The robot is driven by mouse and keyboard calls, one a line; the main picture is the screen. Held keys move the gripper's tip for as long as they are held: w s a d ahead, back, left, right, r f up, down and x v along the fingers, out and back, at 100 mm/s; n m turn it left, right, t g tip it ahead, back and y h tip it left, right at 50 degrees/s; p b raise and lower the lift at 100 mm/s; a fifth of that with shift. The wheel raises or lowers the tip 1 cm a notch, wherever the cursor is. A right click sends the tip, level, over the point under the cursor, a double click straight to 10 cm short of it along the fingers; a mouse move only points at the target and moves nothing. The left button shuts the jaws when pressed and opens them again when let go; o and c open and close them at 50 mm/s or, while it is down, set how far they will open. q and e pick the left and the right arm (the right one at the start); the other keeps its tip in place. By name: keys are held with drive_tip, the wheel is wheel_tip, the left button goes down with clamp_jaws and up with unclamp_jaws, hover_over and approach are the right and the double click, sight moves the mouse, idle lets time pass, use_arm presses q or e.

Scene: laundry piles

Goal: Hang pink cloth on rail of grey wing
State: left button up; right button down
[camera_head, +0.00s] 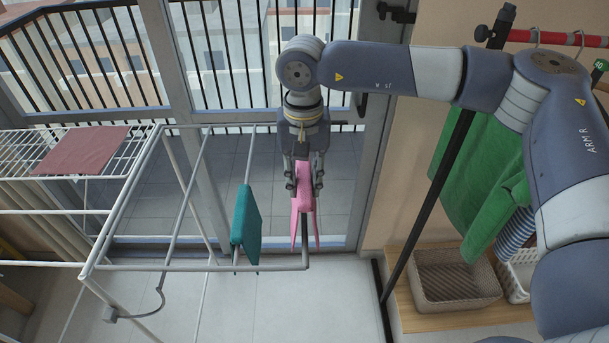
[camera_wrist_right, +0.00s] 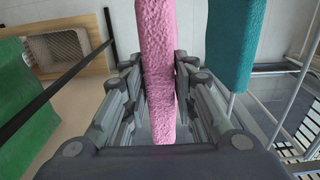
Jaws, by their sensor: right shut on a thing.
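My right gripper (camera_head: 304,188) is shut on the pink cloth (camera_head: 304,202), gripping its upper part from above. The cloth also runs between the fingers in the right wrist view (camera_wrist_right: 157,60). In the head view, its two lower tails show on either side of the outer right rail (camera_head: 306,257) of the grey wing (camera_head: 190,268). I cannot tell whether the cloth rests on that rail. A teal cloth (camera_head: 245,228) hangs on a neighbouring rail to the left, apart from the pink one; it also shows in the wrist view (camera_wrist_right: 229,45). My left gripper is not in view.
A dusty-pink cloth (camera_head: 82,150) lies flat on the white rack (camera_head: 25,160) at left. A green garment (camera_head: 480,180) hangs at right from a red rail (camera_head: 560,38). A woven basket (camera_head: 455,278) stands below on a wooden shelf. A glass door is behind the wing.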

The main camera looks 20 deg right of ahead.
sight(304, 216)
drive_tip(key=shift+f+b, duration=3.8)
drive_tip(key=shift+f, duration=1.15)
drive_tip(key=c, duration=1.2)
unclamp_jaws()
